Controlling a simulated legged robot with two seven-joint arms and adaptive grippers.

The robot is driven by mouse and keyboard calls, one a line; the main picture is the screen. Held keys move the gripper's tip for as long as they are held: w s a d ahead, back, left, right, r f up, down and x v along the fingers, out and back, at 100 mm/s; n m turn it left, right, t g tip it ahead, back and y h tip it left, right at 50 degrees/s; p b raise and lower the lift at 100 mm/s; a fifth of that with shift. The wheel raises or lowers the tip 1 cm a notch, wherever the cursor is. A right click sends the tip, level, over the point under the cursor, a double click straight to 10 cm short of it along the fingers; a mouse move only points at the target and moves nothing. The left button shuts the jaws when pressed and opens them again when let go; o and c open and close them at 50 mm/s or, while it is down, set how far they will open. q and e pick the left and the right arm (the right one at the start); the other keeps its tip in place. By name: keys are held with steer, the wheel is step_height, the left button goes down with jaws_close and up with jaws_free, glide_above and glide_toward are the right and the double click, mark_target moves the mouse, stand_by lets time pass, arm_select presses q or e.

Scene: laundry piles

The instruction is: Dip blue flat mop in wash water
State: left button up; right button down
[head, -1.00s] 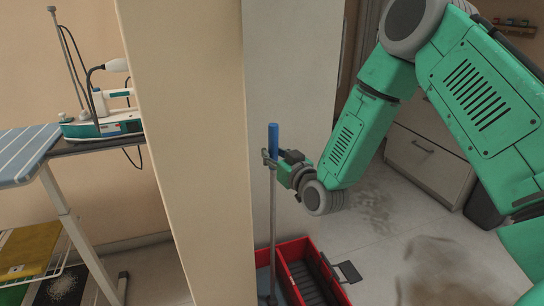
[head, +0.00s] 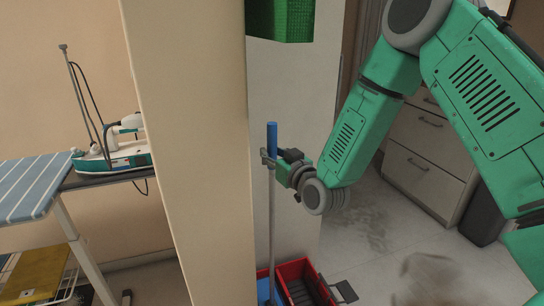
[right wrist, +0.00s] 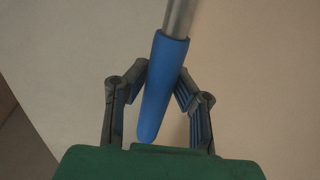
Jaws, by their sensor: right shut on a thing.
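The mop's blue grip (head: 272,138) and grey pole (head: 271,225) stand nearly upright in front of the pale wall. My right gripper (head: 270,160) is shut on the pole just below or at the blue grip. In the right wrist view the fingers (right wrist: 162,80) close around the blue grip (right wrist: 160,90), with the metal pole (right wrist: 178,18) beyond. The pole runs down to a red bucket (head: 302,284) with a blue part (head: 263,289) at the picture's bottom edge. The mop head and any water are not clearly visible. My left gripper is not in view.
A beige pillar (head: 188,150) stands just left of the mop. An ironing board (head: 35,185) with a steam iron station (head: 115,158) is at left. A green basket (head: 280,20) hangs above. Drawers (head: 425,170) and a dark bin (head: 482,212) stand at right. Stains mark the floor (head: 370,228).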

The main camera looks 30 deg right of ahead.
step_height(320, 180, up, 8)
steer(key=p, duration=0.6)
steer(key=shift+r, duration=0.25)
